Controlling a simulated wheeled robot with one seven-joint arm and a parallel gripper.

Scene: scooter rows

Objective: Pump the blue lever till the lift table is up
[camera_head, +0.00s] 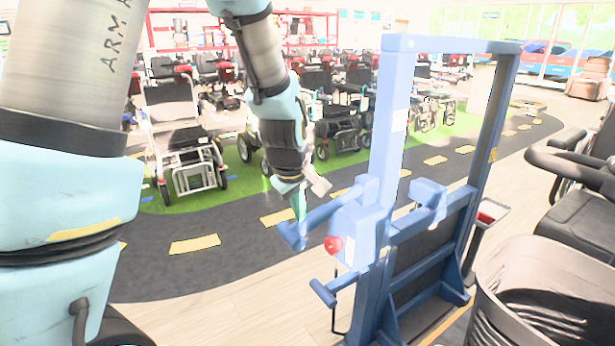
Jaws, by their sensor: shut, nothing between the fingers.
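The blue lift (391,130) stands right of centre, a tall frame of two posts and a top bar. A blue lever (318,214) sticks out to the left from its near post and ends in a short crosspiece. My gripper (299,212) points down at the lever's outer end, shut and empty; whether it touches the lever I cannot tell. A red knob (333,245) sits on the blue housing below the lever. A lower blue pedal-like bar (322,292) juts left. A dark panel (430,250) is low between the posts, and I cannot tell its height.
A grey ribbed basket (550,290) and a dark seat with armrest (580,215) stand close at the right. Rows of scooters and wheelchairs (185,140) stand behind on green floor. The dark lane with yellow dashes (195,244) is clear at the left.

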